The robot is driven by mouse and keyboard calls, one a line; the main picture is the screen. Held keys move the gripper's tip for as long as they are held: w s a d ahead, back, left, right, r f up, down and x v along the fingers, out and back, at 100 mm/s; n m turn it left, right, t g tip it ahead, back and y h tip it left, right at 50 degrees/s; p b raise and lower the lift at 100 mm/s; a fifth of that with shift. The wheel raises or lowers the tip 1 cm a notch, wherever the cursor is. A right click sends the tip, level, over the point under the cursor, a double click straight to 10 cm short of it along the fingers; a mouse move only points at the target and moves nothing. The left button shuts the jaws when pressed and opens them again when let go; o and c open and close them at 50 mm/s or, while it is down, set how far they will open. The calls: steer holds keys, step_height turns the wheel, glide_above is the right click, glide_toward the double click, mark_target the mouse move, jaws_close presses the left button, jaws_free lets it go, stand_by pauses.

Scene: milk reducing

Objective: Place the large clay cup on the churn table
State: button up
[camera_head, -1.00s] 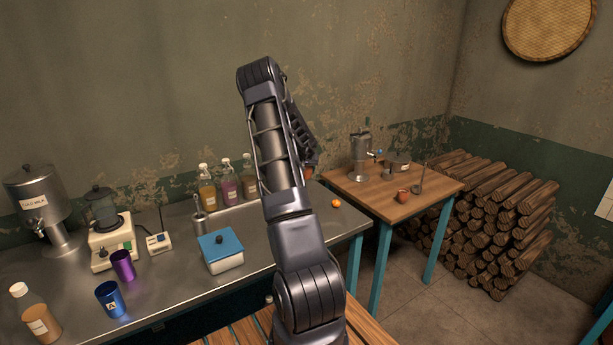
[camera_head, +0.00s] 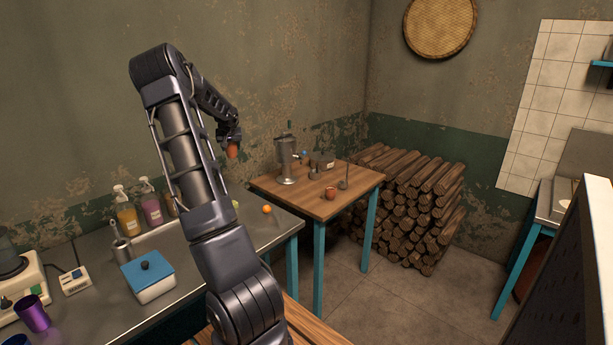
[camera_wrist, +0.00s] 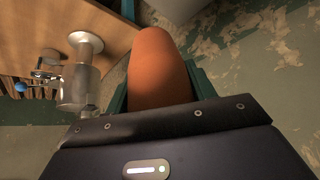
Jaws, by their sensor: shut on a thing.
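My gripper (camera_head: 229,138) is shut on an orange-brown clay cup (camera_head: 233,152). In the wrist view the clay cup (camera_wrist: 158,68) fills the space between the fingers, and its far end shows rounded. It is held in the air above the metal counter's far end, left of the churn table. The churn table (camera_head: 309,203) has a brown wooden top and teal legs; its top (camera_wrist: 30,25) also shows at upper left in the wrist view.
An orange fruit (camera_head: 267,210) and a blue-lidded box (camera_head: 149,279) are on the metal counter. Stacked logs (camera_head: 420,205) lie behind. The table's front left is clear.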

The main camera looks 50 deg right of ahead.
steer(key=s+d+f+m+g+h, duration=0.1)
steer(key=s+d+f+m+g, duration=0.1)
steer(key=s+d+m, duration=0.55)
steer(key=s+d+f+m+g+h, duration=0.1)
steer(key=s+d+m+g, duration=0.15)
steer(key=s+d, duration=0.95)
steer(key=s+d+f+m+g+h, duration=0.1)
steer(key=s+d+f+m+g, duration=0.25)
steer(key=s, duration=1.05)
steer(key=shift+m+t, duration=0.4)
steer(key=shift+m, duration=0.05)
steer(key=f, duration=0.6)
steer(key=d+f, duration=0.1)
steer(key=f, duration=1.1)
steer(key=shift+d, duration=0.35)
steer(key=shift+f, duration=0.15)
steer(key=o, duration=1)
steer(key=v, duration=1.2)
steer(key=shift+s+d+r, duration=0.1)
steer(key=shift+d+r, duration=0.15)
steer(key=shift+a+y, duration=0.1)
steer(key=shift+y, duration=0.2)
